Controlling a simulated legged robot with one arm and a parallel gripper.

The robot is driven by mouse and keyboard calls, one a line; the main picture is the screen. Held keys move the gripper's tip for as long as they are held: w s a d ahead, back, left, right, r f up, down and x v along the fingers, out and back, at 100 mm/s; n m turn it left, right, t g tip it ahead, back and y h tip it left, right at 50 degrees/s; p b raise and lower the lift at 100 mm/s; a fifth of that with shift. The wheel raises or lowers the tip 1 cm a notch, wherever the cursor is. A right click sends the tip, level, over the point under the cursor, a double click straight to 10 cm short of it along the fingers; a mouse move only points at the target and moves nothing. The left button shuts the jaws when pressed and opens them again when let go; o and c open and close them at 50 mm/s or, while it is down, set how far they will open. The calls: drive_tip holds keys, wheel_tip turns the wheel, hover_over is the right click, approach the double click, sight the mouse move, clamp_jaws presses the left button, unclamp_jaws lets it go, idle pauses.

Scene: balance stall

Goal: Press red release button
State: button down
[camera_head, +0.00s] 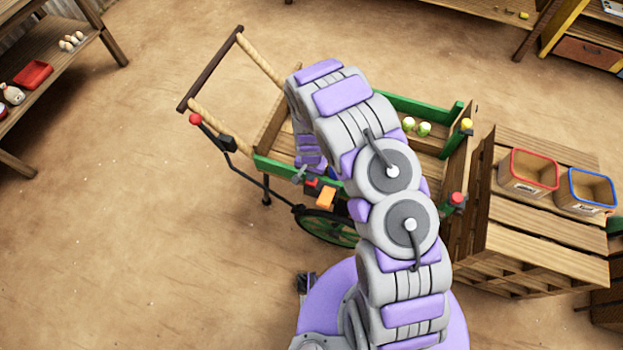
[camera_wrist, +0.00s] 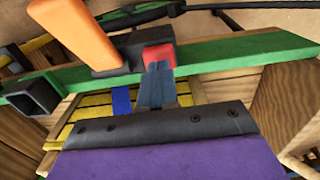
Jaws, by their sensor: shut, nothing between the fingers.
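The red release button (camera_wrist: 158,56) sits on a dark housing (camera_wrist: 143,47) on the cart's green side rail (camera_wrist: 235,52). An orange lever (camera_wrist: 75,32) rises beside it on the left in the wrist view. My gripper (camera_wrist: 157,76) is shut and empty, its fingertips right at the near edge of the button; I cannot tell whether they touch. The head view shows the red button (camera_head: 312,183) and orange lever (camera_head: 326,199) small, just below my gripper (camera_head: 299,175). My arm hides part of the cart.
The wooden cart has a red-knobbed brake lever (camera_head: 196,119), a wheel (camera_head: 328,228) and a red-capped post (camera_head: 456,199). A slatted crate (camera_head: 540,220) with two bins stands close on the right. A black square socket (camera_wrist: 33,96) is on the rail. Open floor lies left.

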drive_tip(key=shift+r+p, duration=0.95)
drive_tip(key=shift+r, duration=1.55)
drive_tip(key=shift+r, duration=0.15)
drive_tip(key=s+d+r+n, duration=0.1)
drive_tip(key=s+d+r, duration=0.2)
drive_tip(key=r, duration=0.6)
drive_tip(key=s+d+r, duration=0.3)
drive_tip(key=r, duration=0.6)
drive_tip(key=s+d+r+n, duration=0.1)
drive_tip(key=s+d+r, duration=0.2)
drive_tip(key=r, duration=0.6)
drive_tip(key=s+d+r, duration=0.1)
drive_tip(key=s+r, duration=0.3)
drive_tip(key=s, duration=0.3)
drive_tip(key=s+d+r+n+g, duration=0.1)
drive_tip(key=s+r, duration=0.3)
drive_tip(key=s, duration=0.4)
drive_tip(key=s+d+r+n, duration=0.1)
drive_tip(key=s+d+r, duration=0.2)
drive_tip(key=s+r, duration=0.2)
drive_tip(key=s, duration=0.3)
drive_tip(key=shift+s+g, duration=0.15)
drive_tip(key=shift+g, duration=0.25)
